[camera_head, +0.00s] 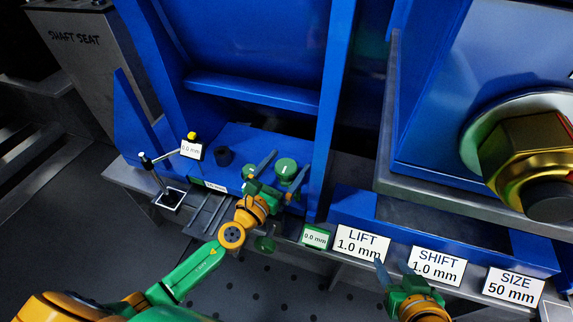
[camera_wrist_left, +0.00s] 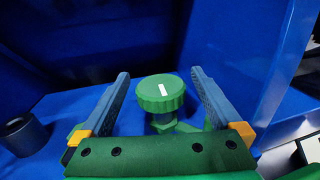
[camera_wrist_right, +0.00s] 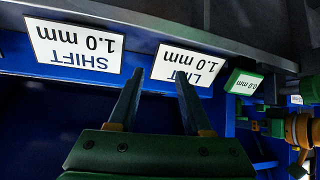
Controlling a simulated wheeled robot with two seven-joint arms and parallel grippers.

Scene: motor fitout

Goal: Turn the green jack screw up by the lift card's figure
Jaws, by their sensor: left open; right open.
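The green jack screw (camera_head: 287,168) has a round knurled head with a white mark and stands on the blue base. In the left wrist view the screw (camera_wrist_left: 161,93) sits between the fingers, with gaps visible on both sides. My left gripper (camera_head: 283,173) is open around or just short of the head; I cannot tell the depth. The lift card (camera_head: 361,243) reads LIFT 1.0 mm; it shows upside down in the right wrist view (camera_wrist_right: 188,64). My right gripper (camera_head: 395,270) is open and empty in front of the lift and shift cards.
A small green display (camera_head: 315,237) reads 0.0 mm. A dial gauge (camera_head: 191,149) on a stand also reads 0.0 mm. Cards for SHIFT 1.0 mm (camera_head: 436,266) and SIZE 50 mm (camera_head: 513,287) stand to the right. A blue upright (camera_head: 327,130) rises just right of the screw.

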